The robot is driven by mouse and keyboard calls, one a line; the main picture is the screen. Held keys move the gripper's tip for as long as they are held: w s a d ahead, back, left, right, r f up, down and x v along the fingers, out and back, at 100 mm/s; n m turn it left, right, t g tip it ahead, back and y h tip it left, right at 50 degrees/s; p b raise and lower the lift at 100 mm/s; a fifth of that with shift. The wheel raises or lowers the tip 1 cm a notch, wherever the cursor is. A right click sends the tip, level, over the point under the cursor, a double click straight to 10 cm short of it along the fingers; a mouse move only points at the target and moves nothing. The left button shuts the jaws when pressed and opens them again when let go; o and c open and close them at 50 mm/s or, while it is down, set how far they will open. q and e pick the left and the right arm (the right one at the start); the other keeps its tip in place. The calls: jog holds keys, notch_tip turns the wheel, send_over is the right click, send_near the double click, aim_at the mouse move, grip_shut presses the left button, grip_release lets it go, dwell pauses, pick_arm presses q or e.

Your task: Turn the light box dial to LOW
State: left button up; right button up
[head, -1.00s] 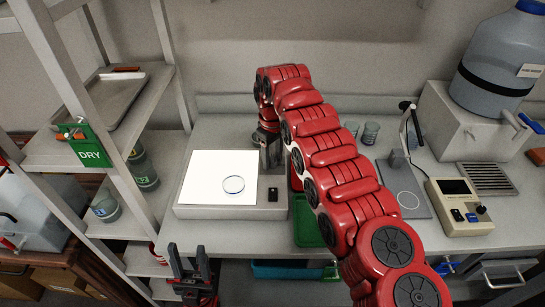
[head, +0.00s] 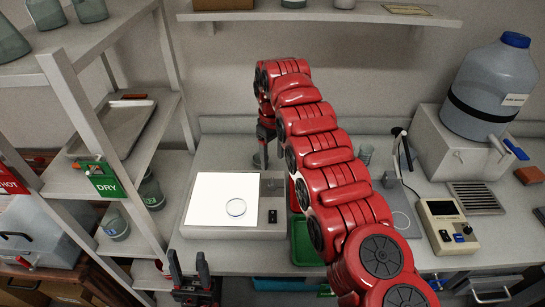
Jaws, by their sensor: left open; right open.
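The dial's setting is too small to read. My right gripper (head: 264,158) points down above and just behind the dial, open, with nothing visible between its fingers. It appears clear of the dial. My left gripper (head: 190,268) is open and empty, low in front of the bench.
A metal shelf (head: 135,215) with a tray (head: 110,130) and a green DRY tag (head: 104,182) stands at the left. A green tray (head: 305,243) lies right of the light box. My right arm covers the bench middle. A water carboy (head: 490,88) stands at the right.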

notch_tip(320, 180, up, 7)
jog(key=p, duration=0.5)
jog(key=shift+f, duration=0.15)
